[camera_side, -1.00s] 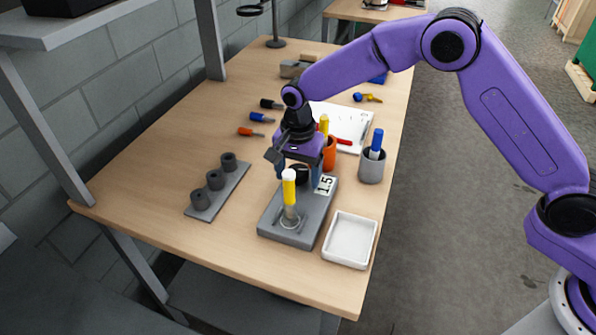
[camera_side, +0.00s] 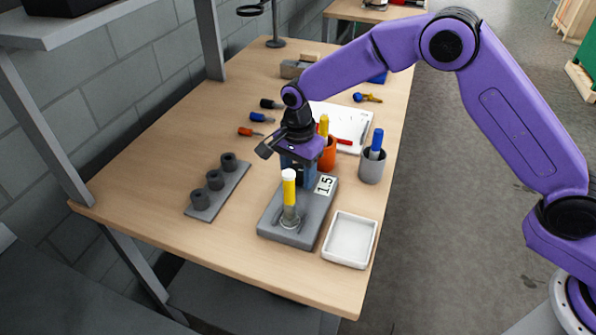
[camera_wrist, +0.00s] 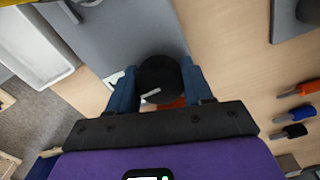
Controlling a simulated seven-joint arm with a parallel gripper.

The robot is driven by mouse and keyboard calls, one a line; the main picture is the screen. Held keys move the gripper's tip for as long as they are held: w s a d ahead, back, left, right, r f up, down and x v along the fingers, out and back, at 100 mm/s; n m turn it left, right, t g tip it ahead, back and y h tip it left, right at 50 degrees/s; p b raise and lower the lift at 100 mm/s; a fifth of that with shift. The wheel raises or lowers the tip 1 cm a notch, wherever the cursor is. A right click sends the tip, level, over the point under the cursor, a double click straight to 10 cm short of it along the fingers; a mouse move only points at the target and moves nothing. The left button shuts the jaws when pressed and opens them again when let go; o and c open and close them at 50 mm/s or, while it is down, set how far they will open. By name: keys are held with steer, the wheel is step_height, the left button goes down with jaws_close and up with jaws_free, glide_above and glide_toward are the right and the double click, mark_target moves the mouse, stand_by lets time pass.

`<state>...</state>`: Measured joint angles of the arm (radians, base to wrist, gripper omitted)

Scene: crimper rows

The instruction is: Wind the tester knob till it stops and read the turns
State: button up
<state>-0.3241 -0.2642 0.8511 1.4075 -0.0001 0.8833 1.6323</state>
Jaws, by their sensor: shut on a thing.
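The tester is a grey block (camera_side: 283,228) on the bench with a white label (camera_side: 325,184) reading 1.5. A yellow piece with a white top (camera_side: 289,188) stands upright in its near end. The black round knob (camera_wrist: 160,76) is at the block's far end, with a white mark on its top. My gripper (camera_side: 298,174) points down over that end. In the wrist view, the blue fingers of my gripper (camera_wrist: 160,88) are shut on the knob, one on each side. The knob is mostly hidden in the side view.
A white tray (camera_side: 371,239) stands right of the tester. An orange cup (camera_side: 329,158) and a grey cup (camera_side: 371,170) hold upright pieces close behind. A grey rack (camera_side: 228,187) with three dark sockets lies left. Several coloured-handled tools (camera_side: 262,117) lie behind it. Bare bench lies between.

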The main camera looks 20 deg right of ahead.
steer(key=m, duration=1.3)
steer(key=o, duration=1.1)
steer(key=shift+c, duration=0.2)
steer(key=shift+r, duration=3.5)
